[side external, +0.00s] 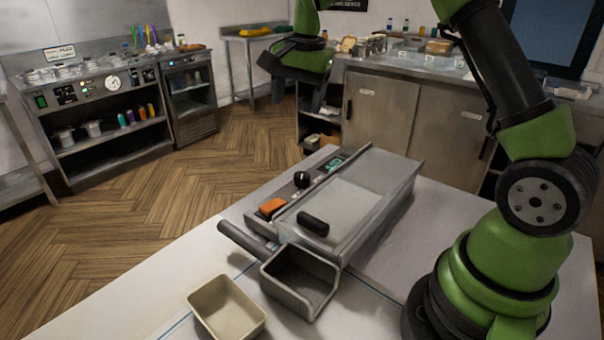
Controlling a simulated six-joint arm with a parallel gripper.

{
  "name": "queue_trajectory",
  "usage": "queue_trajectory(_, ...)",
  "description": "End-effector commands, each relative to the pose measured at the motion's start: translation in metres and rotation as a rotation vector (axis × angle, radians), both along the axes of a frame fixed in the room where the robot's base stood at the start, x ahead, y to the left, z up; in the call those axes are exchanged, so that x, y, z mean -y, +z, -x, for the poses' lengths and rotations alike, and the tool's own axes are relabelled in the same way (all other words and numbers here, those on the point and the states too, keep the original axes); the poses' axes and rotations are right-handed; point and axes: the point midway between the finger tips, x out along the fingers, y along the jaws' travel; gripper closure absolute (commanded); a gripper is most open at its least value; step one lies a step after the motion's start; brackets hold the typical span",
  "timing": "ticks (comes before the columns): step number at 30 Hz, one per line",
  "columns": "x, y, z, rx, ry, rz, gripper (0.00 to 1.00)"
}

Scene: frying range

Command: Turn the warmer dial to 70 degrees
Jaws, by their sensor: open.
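The warmer (345,205) is a grey metal unit on the white table, with a control strip along its left edge. On the strip, a black round dial (301,179) sits between an orange switch (272,207) and a small display with green digits (333,164). The digits and the dial's pointer are too small to read. My gripper (299,92) is open and empty, high above the far end of the warmer, well apart from the dial. Nothing hides the dial.
A black handle (313,223) lies on the warmer's top. A grey basket (300,279) with a long handle and a beige tray (226,308) stand in front of the warmer. The table left of the control strip is narrow but clear. A steel counter (380,108) stands behind.

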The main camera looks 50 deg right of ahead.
Motion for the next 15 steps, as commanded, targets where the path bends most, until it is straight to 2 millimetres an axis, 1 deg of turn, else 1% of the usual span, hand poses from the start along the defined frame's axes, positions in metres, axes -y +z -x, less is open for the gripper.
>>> queue_trajectory(1, 0.010, -0.021, -0.009, -0.037, -0.053, -0.006, 0.32)
queue_trajectory(3, 0.022, -0.045, -0.018, -0.074, -0.126, -0.010, 0.32)
queue_trajectory(6, 0.036, -0.074, -0.025, -0.117, -0.208, -0.013, 0.32)
queue_trajectory(9, 0.044, -0.093, -0.028, -0.143, -0.262, -0.012, 0.32)
queue_trajectory(15, 0.049, -0.113, -0.028, -0.162, -0.297, -0.012, 0.32)
